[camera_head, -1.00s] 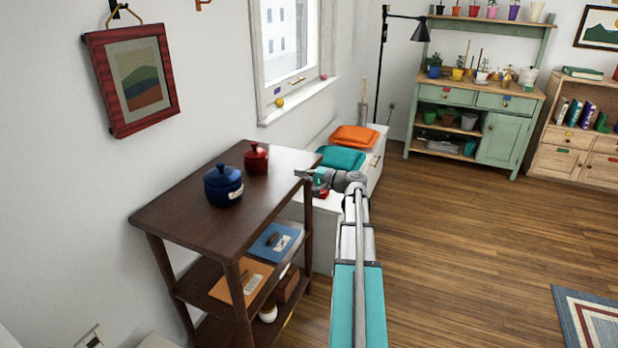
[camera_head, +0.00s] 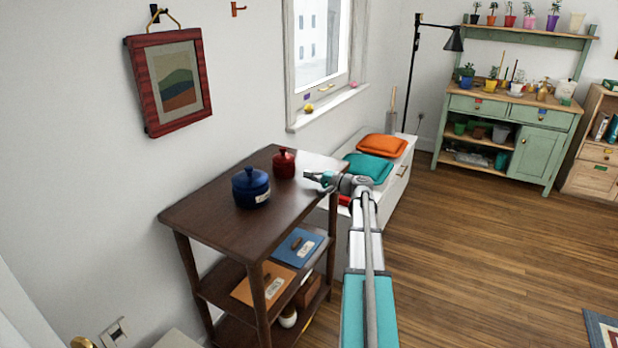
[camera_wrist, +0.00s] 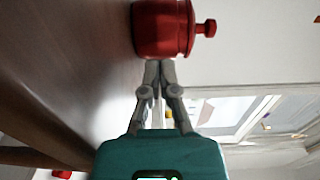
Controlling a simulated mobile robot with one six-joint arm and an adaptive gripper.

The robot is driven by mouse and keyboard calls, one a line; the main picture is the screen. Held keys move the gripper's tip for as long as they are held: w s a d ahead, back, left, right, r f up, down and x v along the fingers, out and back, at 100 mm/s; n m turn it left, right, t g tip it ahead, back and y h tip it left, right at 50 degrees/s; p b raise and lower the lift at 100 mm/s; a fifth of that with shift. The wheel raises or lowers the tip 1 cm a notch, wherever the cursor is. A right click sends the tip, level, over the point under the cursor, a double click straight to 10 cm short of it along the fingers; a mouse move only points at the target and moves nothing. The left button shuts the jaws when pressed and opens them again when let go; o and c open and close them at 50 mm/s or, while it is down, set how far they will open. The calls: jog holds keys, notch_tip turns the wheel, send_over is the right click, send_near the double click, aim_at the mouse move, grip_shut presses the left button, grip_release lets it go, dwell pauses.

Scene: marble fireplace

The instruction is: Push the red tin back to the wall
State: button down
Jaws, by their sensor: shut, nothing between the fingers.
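The red tin (camera_head: 284,165), lidded with a round knob, stands upright on the dark wooden shelf top (camera_head: 222,222) near its far end, close to the wall. My gripper (camera_head: 308,177) is at the shelf top's right edge, to the right of the tin, with its fingers pointing toward it. In the wrist view the red tin (camera_wrist: 163,28) appears sideways, just beyond the fingertips of my gripper (camera_wrist: 160,66). The fingers are shut with nothing between them. Whether they touch the tin I cannot tell.
A blue lidded pot (camera_head: 250,188) stands left of the red tin on the same top. A framed picture (camera_head: 170,82) hangs on the wall above. A white bench (camera_head: 401,170) with teal (camera_head: 368,167) and orange cushions (camera_head: 382,145) stands beyond the shelf.

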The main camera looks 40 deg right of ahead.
aim_at(293, 170)
jog(key=shift+w, duration=0.1)
dwell(0.3)
jog(key=shift+x, duration=6.25)
jog(key=shift+x, duration=3.05)
jog(key=shift+r, duration=0.2)
